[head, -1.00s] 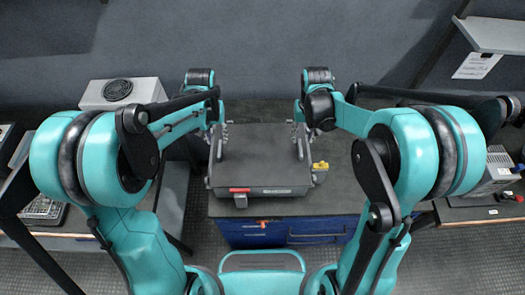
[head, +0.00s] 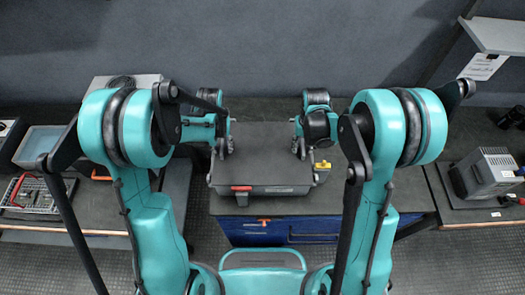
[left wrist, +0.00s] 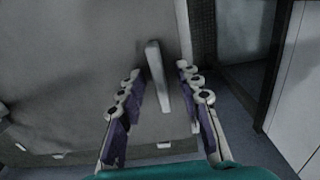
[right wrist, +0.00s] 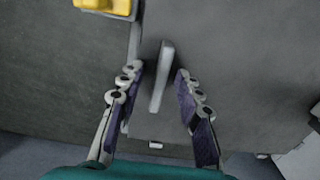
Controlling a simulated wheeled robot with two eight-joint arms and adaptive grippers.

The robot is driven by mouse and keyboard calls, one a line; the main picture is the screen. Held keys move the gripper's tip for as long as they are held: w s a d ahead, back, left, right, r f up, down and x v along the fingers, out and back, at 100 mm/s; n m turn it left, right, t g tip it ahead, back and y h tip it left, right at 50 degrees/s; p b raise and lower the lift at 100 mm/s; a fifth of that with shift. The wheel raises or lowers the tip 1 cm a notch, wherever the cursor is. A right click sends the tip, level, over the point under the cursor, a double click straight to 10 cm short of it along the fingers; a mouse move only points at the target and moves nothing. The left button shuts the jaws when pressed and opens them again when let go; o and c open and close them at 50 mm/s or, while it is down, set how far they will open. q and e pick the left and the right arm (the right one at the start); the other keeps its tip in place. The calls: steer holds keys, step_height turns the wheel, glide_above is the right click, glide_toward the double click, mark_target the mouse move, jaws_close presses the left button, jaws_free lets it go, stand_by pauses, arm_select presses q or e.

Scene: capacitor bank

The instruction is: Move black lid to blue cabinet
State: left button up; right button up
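The black lid (head: 265,153) lies flat on a dark case on top of the blue cabinet (head: 262,233). It has an upright bar handle near each side. My left gripper (head: 222,150) is over the left handle; in the left wrist view, that handle (left wrist: 158,75) stands between the spread fingers. My right gripper (head: 301,148) is over the right handle, and this handle (right wrist: 161,75) also stands between spread fingers in the right wrist view. Gaps show on both sides of each handle. Fingertip depth on the handles is hard to judge.
A yellow part (head: 322,166) sits beside the case's right side and shows in the right wrist view (right wrist: 105,6). A red latch (head: 241,188) is on the case front. Side benches hold a tool tray (head: 40,193) and a grey device (head: 488,172).

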arm_select(q)
jaws_close()
arm_select(e)
jaws_close()
